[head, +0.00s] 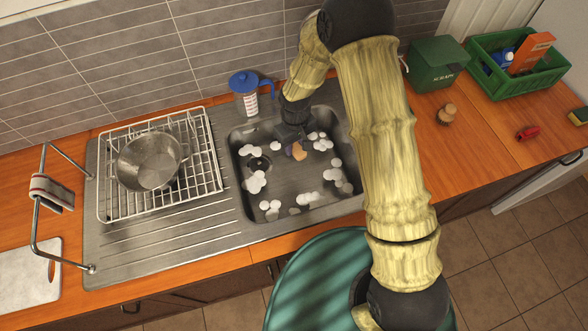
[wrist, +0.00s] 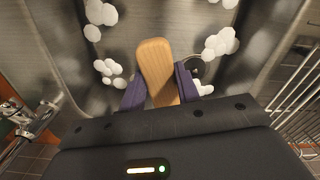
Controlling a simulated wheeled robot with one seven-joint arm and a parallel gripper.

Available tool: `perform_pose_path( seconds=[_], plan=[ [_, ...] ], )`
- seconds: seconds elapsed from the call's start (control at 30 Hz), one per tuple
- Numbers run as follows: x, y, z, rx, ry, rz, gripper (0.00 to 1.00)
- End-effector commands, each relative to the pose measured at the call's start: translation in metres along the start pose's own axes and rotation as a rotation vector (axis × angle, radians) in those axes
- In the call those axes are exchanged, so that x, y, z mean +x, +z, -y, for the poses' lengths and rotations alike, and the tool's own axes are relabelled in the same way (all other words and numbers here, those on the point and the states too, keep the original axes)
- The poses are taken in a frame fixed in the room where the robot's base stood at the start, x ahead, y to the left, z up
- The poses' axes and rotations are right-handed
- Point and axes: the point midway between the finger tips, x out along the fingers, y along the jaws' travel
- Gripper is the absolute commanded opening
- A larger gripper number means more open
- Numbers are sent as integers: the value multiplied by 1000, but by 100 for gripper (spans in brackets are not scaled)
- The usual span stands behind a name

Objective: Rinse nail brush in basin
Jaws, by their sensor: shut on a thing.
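The nail brush (wrist: 155,65) has a smooth, pale wooden back. In the wrist view it stands between the two purple fingers of my gripper (wrist: 160,92), which are shut on it. In the head view the brush (head: 299,152) is a small tan shape inside the steel basin (head: 240,192), with my gripper (head: 293,148) at the basin's back middle. White foam clumps (head: 256,182) lie around it in the basin. The bristles are hidden, and I cannot tell whether the brush touches the basin floor.
A wire rack (head: 110,208) with a steel pot (head: 148,162) stands left of the basin. A blue-lidded jug (head: 246,95) stands behind it. On the right are a wooden knobbed brush (head: 446,114), a green scraps bin (head: 437,65), a green crate (head: 491,88) and a red item (head: 527,133).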

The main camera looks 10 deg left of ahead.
Motion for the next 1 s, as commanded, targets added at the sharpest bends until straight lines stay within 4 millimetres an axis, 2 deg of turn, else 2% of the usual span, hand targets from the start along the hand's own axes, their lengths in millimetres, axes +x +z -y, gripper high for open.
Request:
perform_pose_path(
  seconds=[0.27,0.7,1.0],
  plan=[
    [-5,0,0,0,0,-1,14],
    [-39,0,-1,3,0,-1,14],
    [-40,1,-2,5,0,0,14]
  ],
)
